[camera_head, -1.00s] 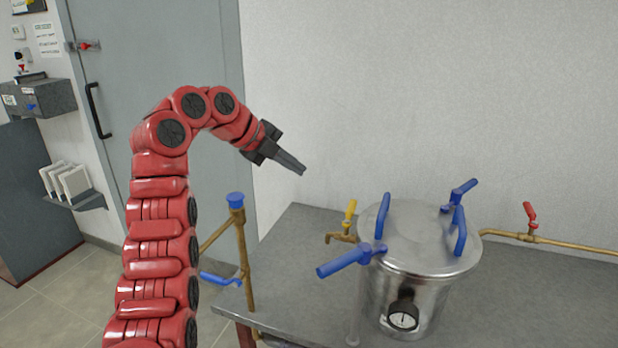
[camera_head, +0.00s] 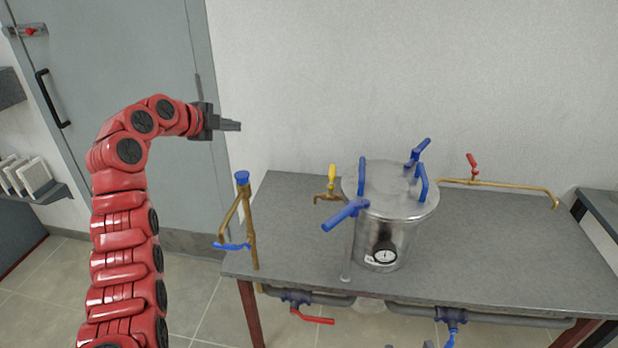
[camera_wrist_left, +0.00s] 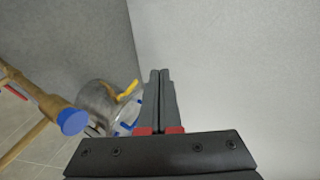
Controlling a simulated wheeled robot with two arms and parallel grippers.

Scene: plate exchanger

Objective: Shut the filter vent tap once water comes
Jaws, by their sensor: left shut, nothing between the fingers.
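The steel filter housing (camera_head: 385,215) stands on the grey table, with blue clamp handles on its lid and a pressure gauge (camera_head: 385,256) low on its front. A small brass tap with an upright yellow handle (camera_head: 332,174) is at its left side; I take it for the vent tap. No water shows at its spout. In the left wrist view the yellow handle (camera_wrist_left: 127,90) shows beside the housing (camera_wrist_left: 98,97). My left gripper (camera_head: 240,126) is shut and empty, in the air above and left of the tap, well apart from it. My right gripper is not in view.
A brass pipe (camera_head: 251,225) with a blue cap and blue lever stands at the table's left end. A brass pipe with a red-handled tap (camera_head: 472,165) is right of the housing. Valves with red (camera_head: 313,319) and blue (camera_head: 450,326) levers hang below the table (camera_head: 510,240).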

